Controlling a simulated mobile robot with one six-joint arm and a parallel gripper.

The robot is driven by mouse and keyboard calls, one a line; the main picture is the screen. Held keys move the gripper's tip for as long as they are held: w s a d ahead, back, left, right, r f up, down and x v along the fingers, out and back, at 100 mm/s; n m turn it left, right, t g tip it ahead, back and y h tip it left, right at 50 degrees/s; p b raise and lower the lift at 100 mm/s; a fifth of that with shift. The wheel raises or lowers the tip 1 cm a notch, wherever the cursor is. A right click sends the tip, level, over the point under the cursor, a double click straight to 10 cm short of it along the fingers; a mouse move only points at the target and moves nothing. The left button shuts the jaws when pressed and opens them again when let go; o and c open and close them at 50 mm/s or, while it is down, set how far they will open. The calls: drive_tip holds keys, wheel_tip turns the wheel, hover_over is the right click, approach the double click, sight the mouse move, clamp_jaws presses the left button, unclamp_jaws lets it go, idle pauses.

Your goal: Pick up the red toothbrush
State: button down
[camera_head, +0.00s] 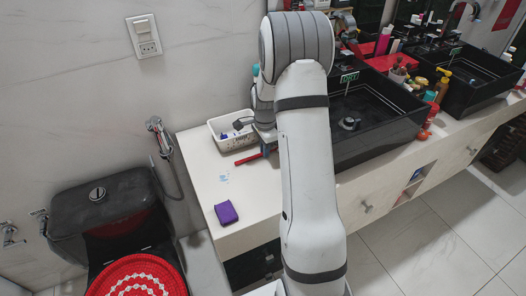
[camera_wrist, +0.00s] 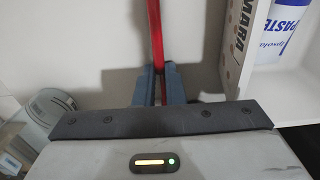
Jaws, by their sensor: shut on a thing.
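The red toothbrush (camera_head: 248,159) shows at the counter's left part, low over the white top, just in front of a white basket; my arm hides its right part. In the wrist view its red handle (camera_wrist: 155,35) runs up the picture from between my two blue-grey fingers. My gripper (camera_wrist: 158,88) is shut on the handle. In the head view my gripper (camera_head: 266,148) is mostly hidden by my arm. I cannot tell whether the toothbrush touches the counter.
The white basket (camera_head: 217,139) holds small items; a paste tube (camera_wrist: 280,30) in it shows in the wrist view. A purple box (camera_head: 226,213) lies at the counter's front left. A black sink (camera_head: 375,125) with bottles beside it stands to the right. The counter's front left is mostly clear.

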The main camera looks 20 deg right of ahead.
wheel_tip(320, 180, up, 18)
drive_tip(key=shift+p, duration=0.3)
